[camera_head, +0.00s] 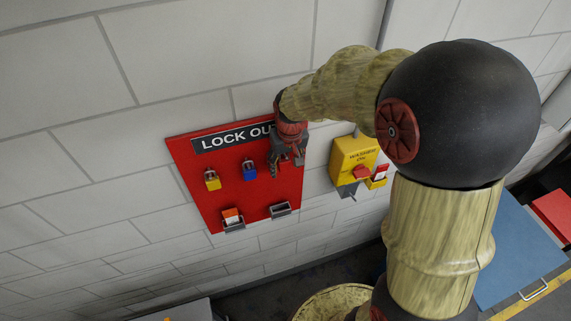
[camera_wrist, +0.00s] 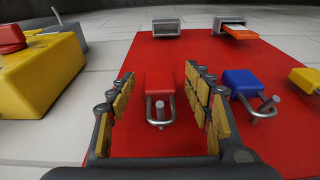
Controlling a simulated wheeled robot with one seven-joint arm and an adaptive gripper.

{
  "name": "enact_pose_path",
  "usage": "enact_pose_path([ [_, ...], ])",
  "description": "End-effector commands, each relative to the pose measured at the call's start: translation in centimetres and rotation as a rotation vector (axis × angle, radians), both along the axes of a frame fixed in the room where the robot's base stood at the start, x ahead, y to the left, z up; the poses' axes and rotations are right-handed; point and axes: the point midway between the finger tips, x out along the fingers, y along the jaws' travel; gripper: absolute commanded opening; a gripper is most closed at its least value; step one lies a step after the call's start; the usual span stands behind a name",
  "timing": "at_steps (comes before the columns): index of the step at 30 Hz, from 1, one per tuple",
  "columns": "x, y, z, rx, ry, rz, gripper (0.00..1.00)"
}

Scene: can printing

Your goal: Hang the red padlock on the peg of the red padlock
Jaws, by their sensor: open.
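The red padlock (camera_wrist: 160,84) is in the middle of the wrist view, its shackle around a metal peg (camera_wrist: 160,105) on the red lockout board (camera_wrist: 150,55). My gripper (camera_wrist: 160,76) is open, with one finger on each side of the padlock. Gaps show between the padlock and both fingers. In the head view my gripper (camera_head: 284,160) is at the right part of the board (camera_head: 240,200) and hides the red padlock and its peg.
A blue padlock (camera_wrist: 242,82) hangs beside the red one, and a yellow padlock (camera_head: 212,181) hangs farther along. Two holders are at the board's lower edge; one (camera_head: 231,217) holds orange and white tags. A yellow switch box (camera_head: 350,158) is on the wall to the right.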

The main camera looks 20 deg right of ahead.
Motion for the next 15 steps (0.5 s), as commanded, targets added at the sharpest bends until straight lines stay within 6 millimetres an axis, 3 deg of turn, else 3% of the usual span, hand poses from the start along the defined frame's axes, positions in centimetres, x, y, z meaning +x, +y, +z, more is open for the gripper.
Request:
enact_pose_path([
  [8, -0.1, 0.0, 0.8, 0.000, -0.002, 0.000, 0.51],
  [15, -0.8, 0.0, 5.1, 0.000, -0.006, 0.000, 0.51],
])
